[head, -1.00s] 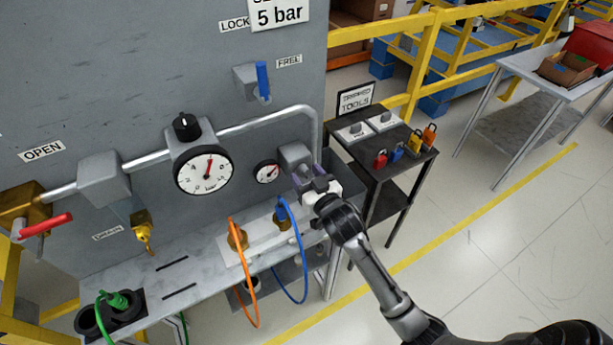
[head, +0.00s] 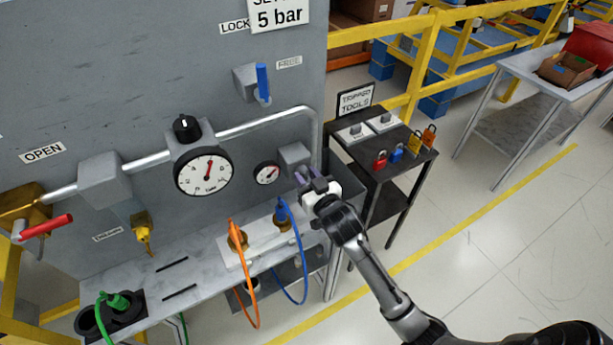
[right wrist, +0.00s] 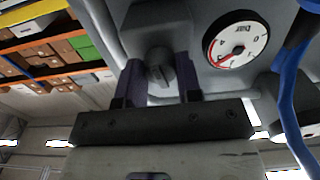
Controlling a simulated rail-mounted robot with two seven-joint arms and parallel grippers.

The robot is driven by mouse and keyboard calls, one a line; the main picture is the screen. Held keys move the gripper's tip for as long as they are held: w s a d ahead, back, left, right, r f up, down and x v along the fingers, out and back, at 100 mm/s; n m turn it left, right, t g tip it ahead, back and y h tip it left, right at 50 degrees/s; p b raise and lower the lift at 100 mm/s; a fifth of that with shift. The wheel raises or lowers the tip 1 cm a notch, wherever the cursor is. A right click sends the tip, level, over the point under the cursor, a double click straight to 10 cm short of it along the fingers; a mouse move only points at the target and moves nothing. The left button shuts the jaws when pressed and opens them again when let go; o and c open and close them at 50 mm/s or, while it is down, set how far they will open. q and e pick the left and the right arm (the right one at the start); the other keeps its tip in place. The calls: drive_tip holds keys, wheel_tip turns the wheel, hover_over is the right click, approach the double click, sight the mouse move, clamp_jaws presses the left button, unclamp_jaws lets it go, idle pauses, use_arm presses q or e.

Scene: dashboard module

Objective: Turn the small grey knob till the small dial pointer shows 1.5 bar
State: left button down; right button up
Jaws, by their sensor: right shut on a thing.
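The small grey knob (right wrist: 160,68) sits on a grey block (head: 293,157) at the right end of the panel. My right gripper (right wrist: 160,90) has its two purple fingers on either side of the knob and is shut on it. In the head view the right gripper (head: 304,178) covers the knob. The small dial (head: 267,173) is just left of the block. It also shows, turned over, in the right wrist view (right wrist: 238,45); its red pointer lies toward the lower left there. The exact reading is too small to tell. My left gripper is not in view.
A bigger dial (head: 204,174) with a black knob (head: 186,128) is further left. A blue hose (head: 304,260) and an orange hose (head: 248,285) hang below the small dial. A dark tool cart (head: 385,155) stands to the right. A grey pipe runs above the block.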

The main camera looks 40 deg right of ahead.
drive_tip(key=n+p, duration=0.2)
drive_tip(key=p, duration=0.1)
drive_tip(key=n+p, duration=0.2)
drive_tip(key=shift+r, duration=0.25)
drive_tip(key=n+p, duration=0.3)
drive_tip(key=n, duration=0.1)
drive_tip(key=shift+n, duration=0.3)
drive_tip(key=n+p, duration=0.1)
drive_tip(key=n, duration=0.2)
drive_tip(key=shift+f+n+p, duration=0.15)
drive_tip(key=shift+n+p, duration=0.15)
drive_tip(key=shift+p, duration=0.1)
drive_tip(key=shift+n+p, duration=0.5)
drive_tip(key=shift+n, duration=1.4)
drive_tip(key=shift+f, duration=0.1)
drive_tip(key=o, duration=0.9)
drive_tip(key=shift+o, duration=0.2)
drive_tip(key=shift+s, duration=0.1)
